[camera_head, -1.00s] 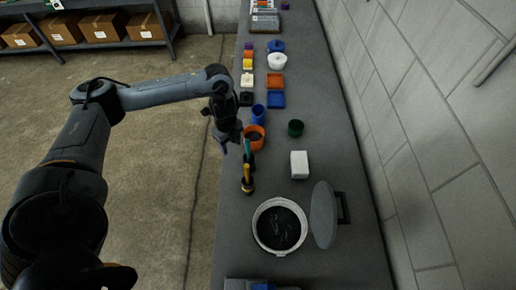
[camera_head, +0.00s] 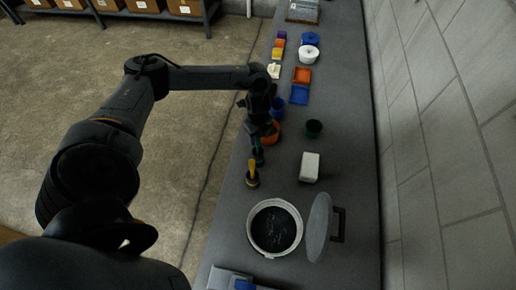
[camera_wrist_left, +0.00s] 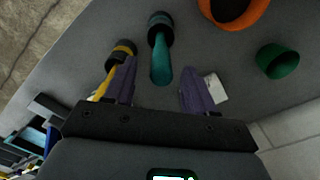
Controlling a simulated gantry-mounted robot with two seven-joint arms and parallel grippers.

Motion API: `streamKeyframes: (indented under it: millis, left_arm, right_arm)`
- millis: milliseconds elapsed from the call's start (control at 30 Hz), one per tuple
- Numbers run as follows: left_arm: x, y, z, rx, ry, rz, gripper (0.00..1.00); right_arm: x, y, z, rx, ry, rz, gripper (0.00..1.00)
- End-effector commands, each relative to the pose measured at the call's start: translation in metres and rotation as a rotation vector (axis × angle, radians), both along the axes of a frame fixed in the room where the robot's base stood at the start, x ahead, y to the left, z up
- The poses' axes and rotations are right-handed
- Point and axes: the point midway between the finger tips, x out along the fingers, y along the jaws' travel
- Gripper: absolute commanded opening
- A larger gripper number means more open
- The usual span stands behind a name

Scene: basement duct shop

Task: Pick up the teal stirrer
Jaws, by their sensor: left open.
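The teal stirrer (camera_wrist_left: 161,62) stands in a dark holder (camera_wrist_left: 160,20) and points toward my left gripper in the left wrist view. In the head view the teal stirrer (camera_head: 258,154) shows just below my left gripper (camera_head: 259,138), partly hidden by it. My left gripper (camera_wrist_left: 158,84) is open, with its purple fingers on either side of the stirrer's near end in the wrist view. I cannot tell whether they touch it. My right gripper is not in view.
A yellow stirrer in a black holder (camera_head: 252,177) stands close by, beside one finger. An orange cup (camera_head: 270,133), a green cup (camera_head: 314,129), a blue cup (camera_head: 278,106) and a white block (camera_head: 309,168) are near. A pot (camera_head: 252,235) and its lid (camera_head: 320,228) stand nearer.

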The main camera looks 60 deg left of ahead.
Motion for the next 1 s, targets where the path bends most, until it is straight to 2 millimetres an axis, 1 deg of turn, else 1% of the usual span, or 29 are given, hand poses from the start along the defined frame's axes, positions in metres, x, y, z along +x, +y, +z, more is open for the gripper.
streamKeyframes:
  millis: [33,167,233,333,467,667,767,1000]
  left_arm:
    - [-0.001,0.001,-0.004,0.000,0.004,0.001,0.55]
    - [-0.001,0.004,-0.020,0.000,0.004,0.002,0.55]
    - [-0.001,0.004,-0.031,0.000,0.004,0.000,0.55]
    - [-0.001,0.004,-0.040,0.000,0.002,0.002,0.55]
    - [-0.001,0.004,-0.046,0.000,0.002,0.000,0.55]
    - [0.000,0.004,-0.047,0.000,0.001,0.000,0.55]
    - [0.000,0.004,-0.046,0.000,0.001,0.000,0.41]
    - [0.000,0.004,-0.046,0.000,0.001,0.000,0.04]
  right_arm:
    - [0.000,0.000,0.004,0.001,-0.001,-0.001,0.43]
    - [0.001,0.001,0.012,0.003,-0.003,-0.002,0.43]
    - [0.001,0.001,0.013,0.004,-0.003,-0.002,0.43]
    - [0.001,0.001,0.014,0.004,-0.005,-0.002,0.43]
    - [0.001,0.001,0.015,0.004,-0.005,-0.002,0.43]
    - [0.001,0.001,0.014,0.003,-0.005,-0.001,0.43]
    - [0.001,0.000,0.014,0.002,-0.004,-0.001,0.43]
    - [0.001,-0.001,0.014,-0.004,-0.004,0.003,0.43]
